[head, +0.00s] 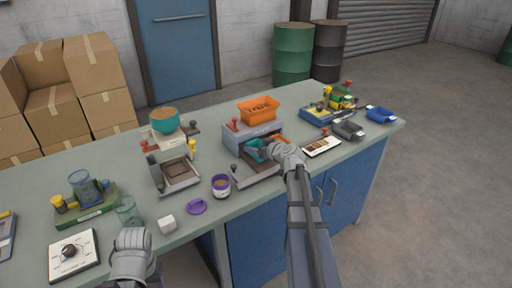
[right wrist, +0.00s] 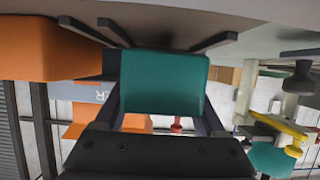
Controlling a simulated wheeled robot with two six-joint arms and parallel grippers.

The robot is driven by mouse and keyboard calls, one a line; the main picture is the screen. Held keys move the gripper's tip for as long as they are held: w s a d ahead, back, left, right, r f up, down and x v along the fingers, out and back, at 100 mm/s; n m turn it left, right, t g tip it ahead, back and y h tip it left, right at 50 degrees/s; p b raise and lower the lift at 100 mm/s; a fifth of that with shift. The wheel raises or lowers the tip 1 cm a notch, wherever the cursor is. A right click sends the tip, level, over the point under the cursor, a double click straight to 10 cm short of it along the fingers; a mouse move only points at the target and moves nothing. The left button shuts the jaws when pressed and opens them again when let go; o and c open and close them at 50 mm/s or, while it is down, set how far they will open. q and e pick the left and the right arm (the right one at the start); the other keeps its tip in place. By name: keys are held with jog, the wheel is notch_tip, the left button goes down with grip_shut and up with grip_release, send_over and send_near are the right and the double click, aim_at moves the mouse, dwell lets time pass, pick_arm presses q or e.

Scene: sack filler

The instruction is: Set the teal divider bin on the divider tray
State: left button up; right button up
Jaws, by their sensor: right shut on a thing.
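The teal divider bin (head: 256,150) is at the front opening of the grey divider machine (head: 232,138), next to an orange bin (head: 281,138). My right gripper (head: 269,152) is shut on it. In the right wrist view the teal bin (right wrist: 164,82) fills the space between the fingers, close to the pale tray surface (right wrist: 265,22) with its dark dividers. I cannot tell whether it touches the tray. The orange bin (right wrist: 45,50) stands beside it there. My left gripper (head: 131,238) is low at the left near the table's front edge; its fingers are unclear.
An orange bin (head: 258,109) with contents sits atop the machine. A purple-rimmed cup (head: 221,186), purple ring (head: 196,207) and white cube (head: 167,224) lie to the left. A white tray (head: 322,146) and dark bin (head: 349,130) are to the right.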

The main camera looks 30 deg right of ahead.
jog(key=shift+f+b, duration=0.7)
dwell(1.3)
jog(key=o, duration=1.3)
jog(key=shift+r, duration=0.1)
notch_tip(320, 180, up, 8)
jog(key=p, duration=0.8)
